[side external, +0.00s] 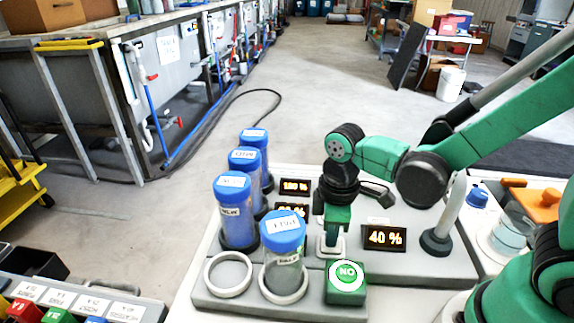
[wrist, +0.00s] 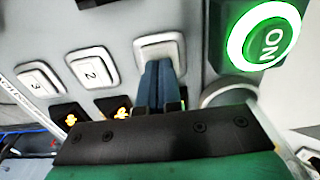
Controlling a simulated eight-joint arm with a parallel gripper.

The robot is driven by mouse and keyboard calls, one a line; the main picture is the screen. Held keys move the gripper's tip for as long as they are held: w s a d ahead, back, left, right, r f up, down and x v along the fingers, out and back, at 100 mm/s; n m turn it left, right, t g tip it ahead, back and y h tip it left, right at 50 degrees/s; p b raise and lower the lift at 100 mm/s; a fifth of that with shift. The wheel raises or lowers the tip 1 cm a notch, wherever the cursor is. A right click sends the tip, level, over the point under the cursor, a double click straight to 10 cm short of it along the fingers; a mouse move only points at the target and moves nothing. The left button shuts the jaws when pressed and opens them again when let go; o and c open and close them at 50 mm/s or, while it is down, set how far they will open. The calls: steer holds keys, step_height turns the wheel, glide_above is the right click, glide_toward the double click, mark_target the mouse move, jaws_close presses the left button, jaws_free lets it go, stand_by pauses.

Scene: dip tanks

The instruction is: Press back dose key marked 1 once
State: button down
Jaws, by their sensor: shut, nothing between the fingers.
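My gripper (wrist: 163,70) is shut and empty, its two dark blue fingers side by side. In the wrist view the fingertips overlap a pale square key (wrist: 152,43) in a row with key 2 (wrist: 92,67) and key 3 (wrist: 38,79). Any number on the covered key is hidden. In the side view my gripper (side external: 331,238) points down at this white-framed key, between the blue-lidded jars and the 40 % display (side external: 384,236). I cannot tell whether the fingertips touch or press it.
A green lit ON button (wrist: 265,36) is close to the key; it also shows in the side view (side external: 345,275). Several blue-lidded jars (side external: 283,270) stand left of my gripper. An empty ring holder (side external: 228,274) is at the front left. A grey post (side external: 448,220) stands right.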

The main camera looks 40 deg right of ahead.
steer(key=shift+f, duration=0.1)
steer(key=shift+w+f, duration=0.1)
steer(key=shift+f, duration=0.8)
steer(key=shift+r, duration=4.4)
steer(key=shift+d+r+m+t, duration=0.25)
steer(key=shift+d+m+t, duration=0.2)
steer(key=shift+m, duration=0.25)
steer(key=d+m+t, duration=0.1)
steer(key=m+t, duration=0.1)
steer(key=d+r+m+t, duration=0.1)
steer(key=m+t, duration=0.1)
steer(key=m, duration=0.1)
steer(key=d+r+m+t, duration=0.1)
steer(key=d+m+t, duration=0.1)
steer(key=shift+w+r+m, duration=0.15)
steer(key=shift+r+m, duration=0.05)
steer(key=shift+m, duration=0.1)
